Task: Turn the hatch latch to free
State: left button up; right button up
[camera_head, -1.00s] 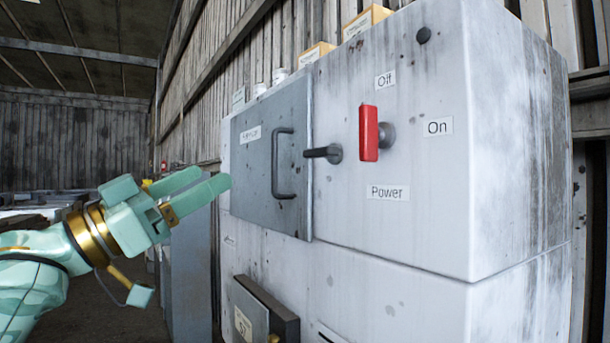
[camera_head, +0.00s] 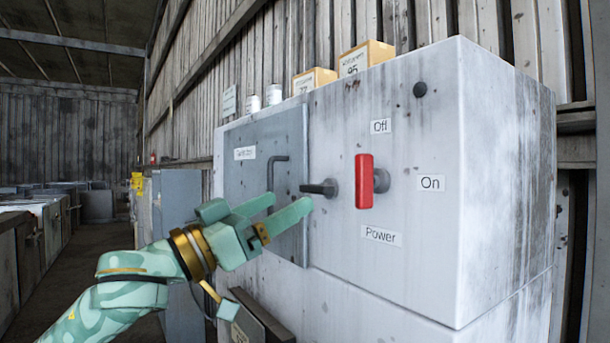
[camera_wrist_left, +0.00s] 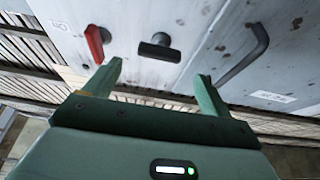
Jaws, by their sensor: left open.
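The grey hatch (camera_head: 238,165) on the white housing is closed. Its dark latch (camera_head: 320,188) lies roughly horizontal, with its handle pointing left across the hatch's right edge; in the left wrist view the latch (camera_wrist_left: 159,50) shows beyond the fingers. My left gripper (camera_head: 293,206) is open and empty, in front of the hatch and just below left of the latch in the head view. A gap to the latch shows in the left wrist view, where the fingertips (camera_wrist_left: 158,72) stand either side of its line. My right gripper is not in view.
A red power switch (camera_head: 364,181) stands upright right of the latch. The hatch's bar handle (camera_head: 271,175) is partly hidden by my left fingers. Boxes (camera_head: 366,58) and small white jars (camera_head: 273,95) stand on top of the housing. Floor (camera_head: 95,255) is open at left.

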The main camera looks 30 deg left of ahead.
aim_at(310, 189)
pick_arm(q)
jog(key=p+x, duration=0.2)
jog(key=x, duration=0.3)
jog(key=shift+s+r, duration=0.1)
jog(key=shift+w+d, duration=0.25)
jog(key=shift+w, duration=0.25)
jog(key=c, duration=1)
